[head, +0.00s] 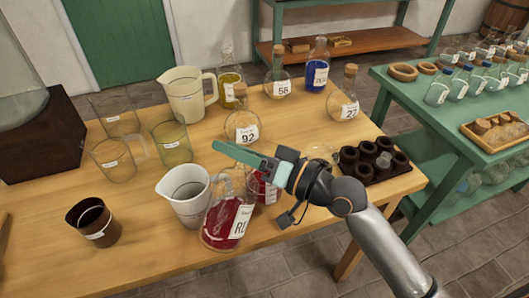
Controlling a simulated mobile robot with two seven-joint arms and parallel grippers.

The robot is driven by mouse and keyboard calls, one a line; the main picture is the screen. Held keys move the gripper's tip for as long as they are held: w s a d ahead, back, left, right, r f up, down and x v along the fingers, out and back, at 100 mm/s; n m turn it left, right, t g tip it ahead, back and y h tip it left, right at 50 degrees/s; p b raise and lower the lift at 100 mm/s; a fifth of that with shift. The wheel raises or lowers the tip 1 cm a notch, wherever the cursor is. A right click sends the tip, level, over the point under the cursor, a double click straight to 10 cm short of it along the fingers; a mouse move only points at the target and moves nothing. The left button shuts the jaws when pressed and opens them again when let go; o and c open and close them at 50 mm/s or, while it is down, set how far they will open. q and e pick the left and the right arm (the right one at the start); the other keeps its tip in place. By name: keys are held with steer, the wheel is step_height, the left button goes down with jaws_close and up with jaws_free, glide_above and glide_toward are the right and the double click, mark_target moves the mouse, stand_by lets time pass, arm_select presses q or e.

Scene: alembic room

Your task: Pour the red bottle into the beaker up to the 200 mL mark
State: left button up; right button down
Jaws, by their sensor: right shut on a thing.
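A clear glass bottle of red liquid (216,226) with a white label, partly readable as "RE", stands at the front middle of the wooden table. My right gripper (242,156) reaches in from the right at its top and is shut on the bottle's upper part. The fingers hide part of the neck. A pale beaker (180,205) with a spout stands just left of the bottle. No mark on any beaker is readable. My left gripper is out of view.
A cream pitcher (187,98) and corked flasks (242,128) stand behind. Another red, labelled container (268,192) is partly hidden behind my gripper. A dark cup (92,226) is front left; a dark rack (390,166) is at right.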

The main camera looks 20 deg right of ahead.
mark_target(222, 171)
steer(key=shift+s+a+r+n+p, duration=0.2)
steer(key=shift+s+a+n, duration=0.1)
steer(key=shift+n, duration=0.35)
steer(key=shift+s+a+r+n+p, duration=0.15)
steer(key=shift+s+a+n, duration=0.1)
steer(key=shift+n, duration=0.4)
steer(key=shift+s+a+r+n+p, duration=0.15)
steer(key=shift+s+a+n+p, duration=0.05)
steer(key=shift+n, duration=0.35)
steer(key=shift+s+a+r+n+p, duration=0.1)
steer(key=shift+s+a+n+p, duration=0.1)
steer(key=shift+n, duration=0.35)
steer(key=shift+s+a+r+n+p, duration=0.2)
steer(key=shift+n+p, duration=0.15)
steer(key=shift+n, duration=0.35)
steer(key=shift+s+a+r+n+p, duration=0.1)
steer(key=shift+a+n+p, duration=0.15)
steer(key=shift+n, duration=0.45)
steer(key=shift+s+n, duration=0.1)
steer(key=shift+n, duration=0.3)
